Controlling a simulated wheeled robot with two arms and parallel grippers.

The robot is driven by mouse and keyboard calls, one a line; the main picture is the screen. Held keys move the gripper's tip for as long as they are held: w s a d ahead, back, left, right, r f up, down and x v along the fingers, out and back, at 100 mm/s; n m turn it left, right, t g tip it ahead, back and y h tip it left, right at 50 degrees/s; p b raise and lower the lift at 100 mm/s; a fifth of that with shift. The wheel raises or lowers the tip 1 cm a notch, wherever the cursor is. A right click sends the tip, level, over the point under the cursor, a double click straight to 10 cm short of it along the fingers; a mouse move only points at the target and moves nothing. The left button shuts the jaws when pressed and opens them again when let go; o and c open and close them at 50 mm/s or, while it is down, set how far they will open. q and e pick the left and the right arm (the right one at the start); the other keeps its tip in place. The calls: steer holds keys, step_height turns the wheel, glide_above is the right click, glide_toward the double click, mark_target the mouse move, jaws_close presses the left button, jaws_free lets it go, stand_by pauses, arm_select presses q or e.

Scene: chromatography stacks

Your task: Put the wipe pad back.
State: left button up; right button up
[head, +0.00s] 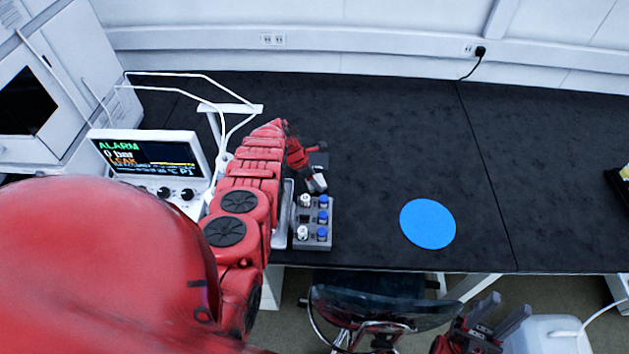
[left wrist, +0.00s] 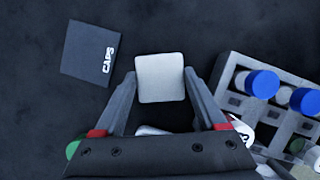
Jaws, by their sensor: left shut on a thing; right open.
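The wipe pad (left wrist: 161,78), a small pale square, sits between the fingertips of my left gripper (left wrist: 160,90) in the left wrist view. The gripper is shut on its two sides, above the black bench. My right gripper (head: 500,316) is open and empty, low at the right, in front of the bench edge.
A grey rack (head: 301,242) with blue- and white-capped vials stands close beside the left gripper. A dark square marked CAPS (left wrist: 90,52) lies near the pad. A blue disc (head: 428,224) lies on the bench. An instrument screen (head: 150,158) reads ALARM. The bench's right half is mostly clear.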

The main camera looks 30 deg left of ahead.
arm_select(q)
steer(key=shift+d+f, duration=0.1)
steer(key=shift+f, duration=0.05)
steer(key=shift+f, duration=0.1)
steer(key=shift+f+b, duration=0.15)
steer(key=shift+b, duration=0.15)
steer(key=o, duration=1.1)
steer(key=shift+o, duration=0.2)
